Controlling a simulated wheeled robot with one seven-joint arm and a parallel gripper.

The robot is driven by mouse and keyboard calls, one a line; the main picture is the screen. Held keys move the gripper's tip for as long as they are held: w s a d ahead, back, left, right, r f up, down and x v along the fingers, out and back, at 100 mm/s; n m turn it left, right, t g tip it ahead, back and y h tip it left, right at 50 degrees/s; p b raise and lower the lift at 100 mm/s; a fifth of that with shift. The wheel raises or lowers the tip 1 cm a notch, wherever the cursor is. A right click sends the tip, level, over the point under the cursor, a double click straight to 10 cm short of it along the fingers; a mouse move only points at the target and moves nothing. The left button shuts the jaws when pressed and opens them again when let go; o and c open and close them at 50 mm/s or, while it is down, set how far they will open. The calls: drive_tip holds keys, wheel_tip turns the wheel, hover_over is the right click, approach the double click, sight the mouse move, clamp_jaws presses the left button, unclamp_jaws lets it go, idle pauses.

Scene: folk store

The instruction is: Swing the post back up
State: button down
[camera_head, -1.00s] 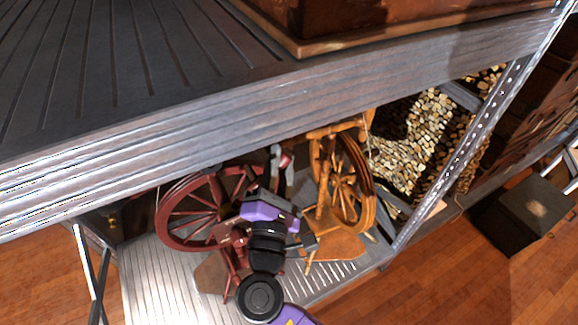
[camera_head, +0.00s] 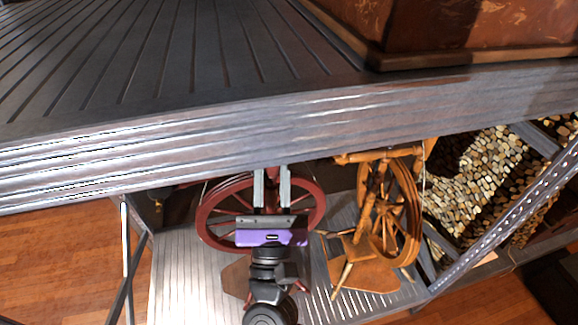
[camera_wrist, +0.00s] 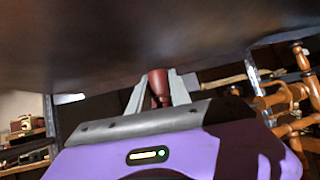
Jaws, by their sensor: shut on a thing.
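A dark red spinning wheel (camera_head: 211,214) stands on the lower shelf, behind my gripper in the head view. My gripper (camera_head: 271,178) reaches in under the upper shelf, its grey fingers pointing up the picture. In the wrist view my gripper (camera_wrist: 160,84) is shut on a red-brown turned post (camera_wrist: 158,86), which shows between the two fingers. The post stands roughly upright there, its top running up to the dark surface above. My gripper's body hides part of the red wheel and its base in the head view.
An orange-brown spinning wheel (camera_head: 413,225) stands close on the right. The upper shelf (camera_head: 250,125) overhangs closely above my gripper. The lower shelf (camera_head: 185,285) has bare slats at its left. A slanted metal upright (camera_head: 497,232) and stacked logs (camera_head: 480,180) are farther right.

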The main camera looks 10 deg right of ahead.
drive_tip(key=shift+a+f+n+t+y, duration=0.1)
drive_tip(key=shift+a+n+t+y, duration=0.2)
drive_tip(key=shift+a+n+y, duration=0.6)
drive_tip(key=shift+d, duration=0.1)
drive_tip(key=c, duration=1.2)
unclamp_jaws()
drive_tip(key=b+v, duration=0.2)
drive_tip(key=v, duration=0.5)
drive_tip(key=shift+s+f, duration=0.2)
drive_tip(key=shift+s, duration=0.15)
